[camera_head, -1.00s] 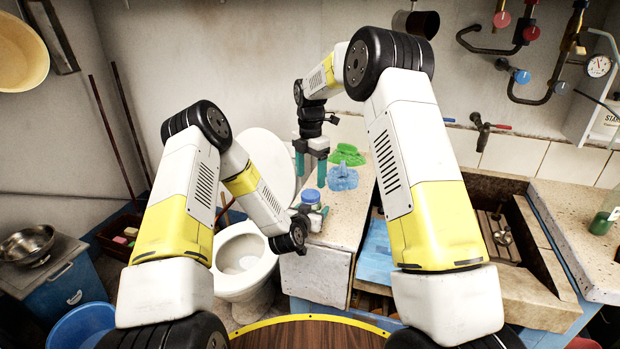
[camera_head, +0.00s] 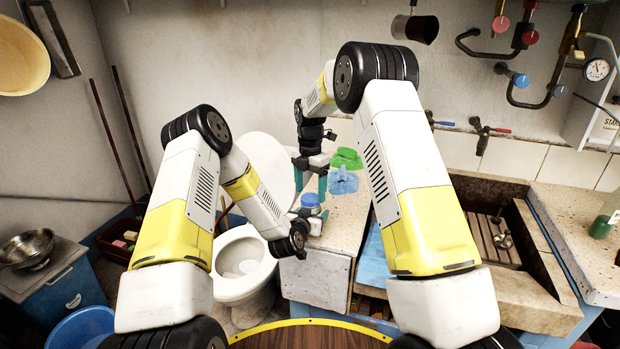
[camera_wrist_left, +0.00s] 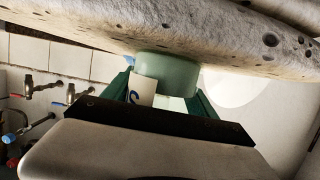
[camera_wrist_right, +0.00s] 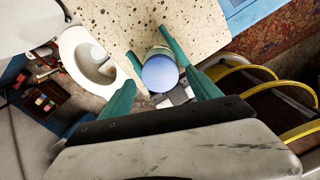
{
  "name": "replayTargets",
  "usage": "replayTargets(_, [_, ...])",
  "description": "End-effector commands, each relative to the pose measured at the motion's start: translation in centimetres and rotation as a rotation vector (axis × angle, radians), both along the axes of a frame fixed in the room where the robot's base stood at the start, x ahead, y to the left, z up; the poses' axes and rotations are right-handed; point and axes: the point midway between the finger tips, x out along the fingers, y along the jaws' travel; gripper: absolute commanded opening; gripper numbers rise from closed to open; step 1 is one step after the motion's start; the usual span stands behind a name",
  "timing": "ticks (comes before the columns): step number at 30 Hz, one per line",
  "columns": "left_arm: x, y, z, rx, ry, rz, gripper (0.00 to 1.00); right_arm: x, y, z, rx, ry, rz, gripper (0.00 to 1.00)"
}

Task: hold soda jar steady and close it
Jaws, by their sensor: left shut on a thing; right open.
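The soda jar (camera_head: 310,212) stands upright near the front left corner of the stone counter, with a blue lid (camera_head: 310,199) on top. I cannot tell how tightly the lid sits. My left gripper (camera_wrist_left: 165,88) is shut on the jar from the side; the left wrist view shows the green jar (camera_wrist_left: 168,70) and part of its pale label between the fingers. My right gripper (camera_head: 310,188) points down over the jar, open, its fingers on either side of the lid. The right wrist view shows the lid (camera_wrist_right: 160,74) between these fingers, with gaps beside it.
A green cloth (camera_head: 346,158) and a light-blue crumpled thing (camera_head: 342,181) lie on the counter (camera_head: 345,220) behind the jar. A toilet (camera_head: 243,255) stands left of the counter. A stone sink (camera_head: 540,290) lies to the right, under wall taps.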

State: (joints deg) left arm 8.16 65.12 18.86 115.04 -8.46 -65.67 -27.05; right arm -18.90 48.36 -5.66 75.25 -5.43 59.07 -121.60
Motion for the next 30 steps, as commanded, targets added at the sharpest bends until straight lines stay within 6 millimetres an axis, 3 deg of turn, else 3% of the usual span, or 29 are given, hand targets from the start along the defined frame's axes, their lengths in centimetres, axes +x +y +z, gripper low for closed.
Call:
replayTargets(6, [0.0, 0.0, 0.0, 0.000, 0.000, 0.000, 0.00, 0.0, 0.0, -1.6, 0.001, -0.001, -0.001, 0.72])
replayTargets(15, [0.0, 0.0, 0.0, 0.000, 0.000, 0.000, 0.00, 0.0, 0.0, -1.7, 0.000, 0.000, -0.001, 0.70])
replayTargets(25, [0.0, 0.0, 0.0, 0.000, 0.000, 0.000, 0.00, 0.0, 0.0, -1.7, 0.000, 0.000, -0.001, 0.05])
replayTargets(30, [0.0, 0.0, 0.0, 0.000, 0.000, 0.000, 0.00, 0.0, 0.0, -1.7, 0.001, -0.001, -0.092, 0.05])
